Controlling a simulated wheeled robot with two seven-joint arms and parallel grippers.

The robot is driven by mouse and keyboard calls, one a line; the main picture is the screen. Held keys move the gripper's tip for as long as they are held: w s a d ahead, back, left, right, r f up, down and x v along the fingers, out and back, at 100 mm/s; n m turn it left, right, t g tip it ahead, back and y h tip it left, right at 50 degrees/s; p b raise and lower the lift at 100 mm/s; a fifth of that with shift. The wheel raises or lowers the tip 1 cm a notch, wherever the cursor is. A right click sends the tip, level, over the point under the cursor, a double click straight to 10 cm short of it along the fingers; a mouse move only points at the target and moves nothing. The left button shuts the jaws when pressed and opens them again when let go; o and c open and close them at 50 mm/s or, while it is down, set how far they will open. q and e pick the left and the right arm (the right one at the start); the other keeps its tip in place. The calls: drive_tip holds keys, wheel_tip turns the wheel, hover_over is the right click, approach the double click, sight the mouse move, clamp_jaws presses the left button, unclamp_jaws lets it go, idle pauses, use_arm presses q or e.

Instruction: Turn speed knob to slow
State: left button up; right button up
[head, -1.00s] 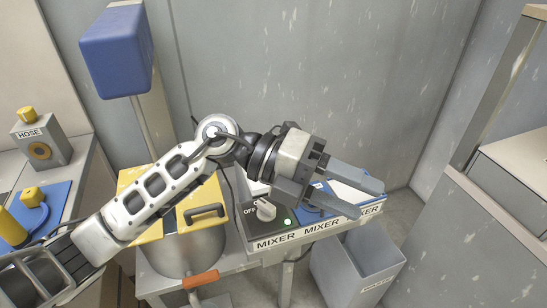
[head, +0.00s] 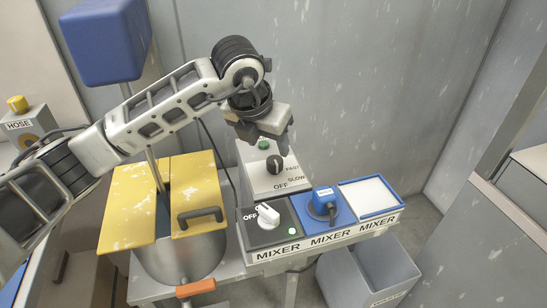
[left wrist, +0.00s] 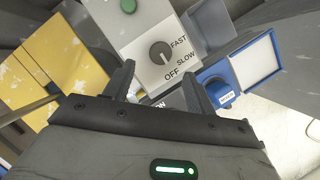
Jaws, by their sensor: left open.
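The speed knob (head: 274,164) is a round black dial with a white mark on the sloped face of a light grey box. OFF, SLOW and FAST are printed around it. It also shows in the left wrist view (left wrist: 160,54), where its mark appears to point down towards OFF. My left gripper (head: 266,143) hangs just above and behind the knob, pointing down, partly covering the box. In the left wrist view, the open, empty fingers (left wrist: 158,76) stand apart below the dial in the picture, with no visible contact. My right gripper is not in view.
A green button (head: 263,144) sits above the dial. A yellow-lidded pot (head: 192,252) stands left; a grey bin (head: 372,275) stands below right.

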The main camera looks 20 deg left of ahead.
sight(274, 160)
use_arm(q)
drive_tip(key=x, duration=0.7)
drive_tip(key=shift+f, duration=0.1)
drive_tip(key=c, duration=1)
